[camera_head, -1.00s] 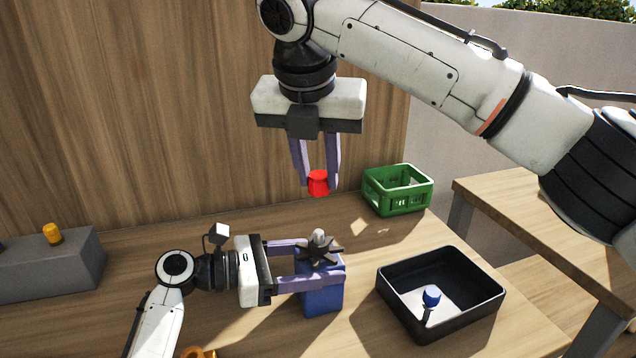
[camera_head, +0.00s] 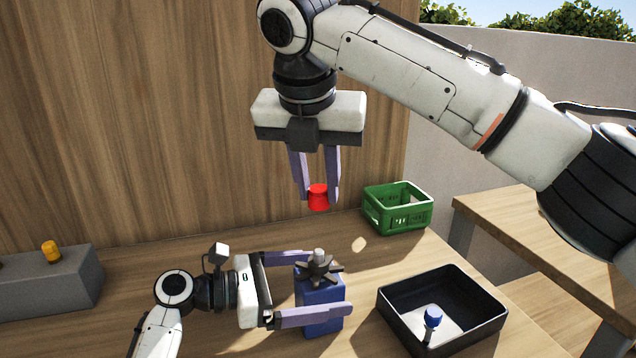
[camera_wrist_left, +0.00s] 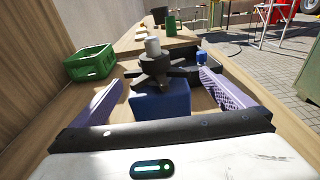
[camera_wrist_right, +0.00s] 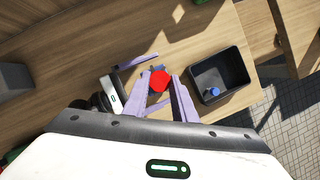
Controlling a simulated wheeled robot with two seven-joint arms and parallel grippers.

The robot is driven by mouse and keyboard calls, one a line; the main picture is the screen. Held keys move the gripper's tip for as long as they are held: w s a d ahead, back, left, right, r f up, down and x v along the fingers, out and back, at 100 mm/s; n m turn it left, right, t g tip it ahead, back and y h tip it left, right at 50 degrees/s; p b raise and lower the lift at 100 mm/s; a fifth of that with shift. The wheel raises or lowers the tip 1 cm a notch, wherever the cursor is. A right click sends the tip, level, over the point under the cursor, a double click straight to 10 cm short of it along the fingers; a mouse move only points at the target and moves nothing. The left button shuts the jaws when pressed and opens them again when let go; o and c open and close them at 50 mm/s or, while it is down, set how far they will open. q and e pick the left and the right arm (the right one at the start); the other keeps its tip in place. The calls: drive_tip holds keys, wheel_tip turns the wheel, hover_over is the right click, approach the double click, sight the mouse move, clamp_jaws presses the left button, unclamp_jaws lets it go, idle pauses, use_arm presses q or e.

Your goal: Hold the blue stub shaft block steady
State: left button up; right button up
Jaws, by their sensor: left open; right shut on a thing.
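The blue stub shaft block (camera_head: 318,308) stands upright on the table with a dark impeller-like part (camera_head: 320,268) on its grey shaft. In the left wrist view the blue block (camera_wrist_left: 160,105) sits between the spread fingers. My left gripper (camera_head: 312,287) is open, with a finger on each side of the block and visible gaps. My right gripper (camera_head: 318,198) is shut on a red cap-like part (camera_head: 318,197) and holds it in the air above and behind the block. The right wrist view shows the red part (camera_wrist_right: 160,81) between the fingertips.
A black tray (camera_head: 392,309) at the right holds a blue-topped part (camera_head: 433,316). A green crate (camera_head: 398,222) stands at the back right. A grey block (camera_head: 60,290) with a yellow knob (camera_head: 51,251) is at the far left. A wooden panel (camera_head: 150,110) rises behind.

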use_arm(q)
drive_tip(key=shift+v, duration=4.05)
